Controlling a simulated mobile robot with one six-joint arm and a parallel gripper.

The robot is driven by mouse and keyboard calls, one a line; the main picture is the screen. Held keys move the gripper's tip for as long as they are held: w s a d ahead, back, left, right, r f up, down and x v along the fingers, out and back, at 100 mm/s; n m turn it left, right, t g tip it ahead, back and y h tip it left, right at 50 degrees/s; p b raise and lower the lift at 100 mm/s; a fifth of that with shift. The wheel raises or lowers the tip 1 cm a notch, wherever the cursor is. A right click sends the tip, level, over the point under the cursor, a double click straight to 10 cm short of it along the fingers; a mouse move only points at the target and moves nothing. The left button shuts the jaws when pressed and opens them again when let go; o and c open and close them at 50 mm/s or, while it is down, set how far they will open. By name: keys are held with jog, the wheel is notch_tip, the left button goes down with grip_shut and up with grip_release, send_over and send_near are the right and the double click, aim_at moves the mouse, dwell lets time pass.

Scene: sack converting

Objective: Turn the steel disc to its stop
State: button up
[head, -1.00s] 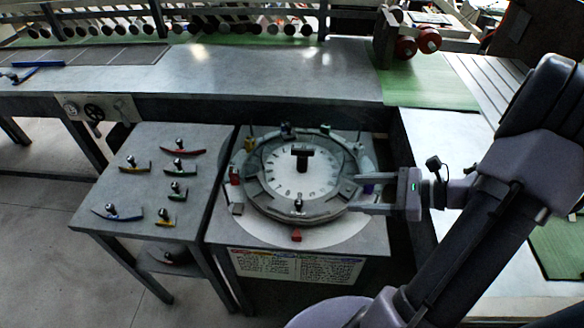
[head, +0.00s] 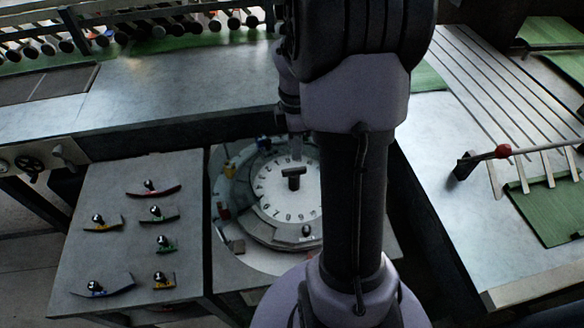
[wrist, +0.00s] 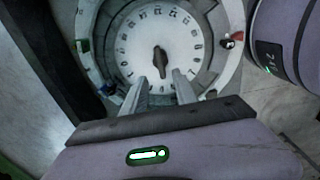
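The pale numbered steel disc (head: 272,205) lies in a round grey ring (head: 236,195) on the low stand, partly hidden by my arm. A black T-shaped handle (head: 293,178) stands at its middle. In the wrist view the disc (wrist: 130,45) fills the upper middle, with the black handle (wrist: 160,62) on it. My gripper (wrist: 159,78) is open, its two fingers spread above the disc, pointing toward the handle. The handle shows between and just beyond the fingertips; I see no grip on it. In the head view the gripper is mostly hidden behind my arm.
A side table (head: 125,235) at left carries several coloured curved pieces with black knobs. A long grey bench (head: 180,90) runs behind. A bench at right holds a red-knobbed lever (head: 502,151) and a green mat (head: 550,210). Coloured blocks sit around the ring.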

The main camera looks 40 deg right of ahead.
aim_at(294, 169)
notch_tip(294, 169, down, 10)
jog(key=b, duration=0.2)
jog(key=shift+r+b, duration=0.25)
jog(key=shift+b, duration=0.05)
grip_shut()
dwell(1.0)
